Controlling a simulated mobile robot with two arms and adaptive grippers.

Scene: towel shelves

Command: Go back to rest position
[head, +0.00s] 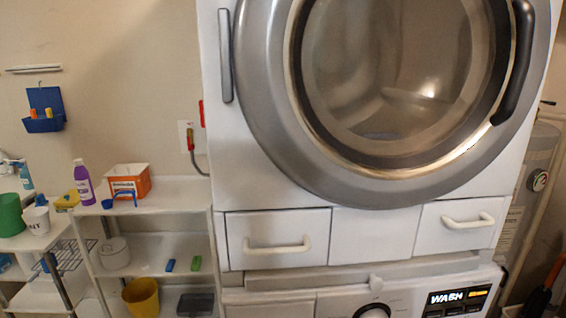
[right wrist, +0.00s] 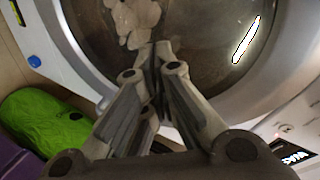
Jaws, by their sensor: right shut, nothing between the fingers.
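My right gripper (right wrist: 155,55) shows in the right wrist view. Its fingertips are together and nothing is between them. It is in front of a round glass door (right wrist: 200,50), with pale shapes behind the glass at the upper left. I cannot tell whether the fingertips touch the glass. Neither gripper shows in the head view, and my left gripper is in no view.
A white machine with a round door (head: 400,70) and drawers (head: 277,238) stands above a panel reading WASH (head: 455,300). White shelves (head: 165,190) with bottles and boxes are at left. A green bundle (right wrist: 55,115) lies beside my right gripper.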

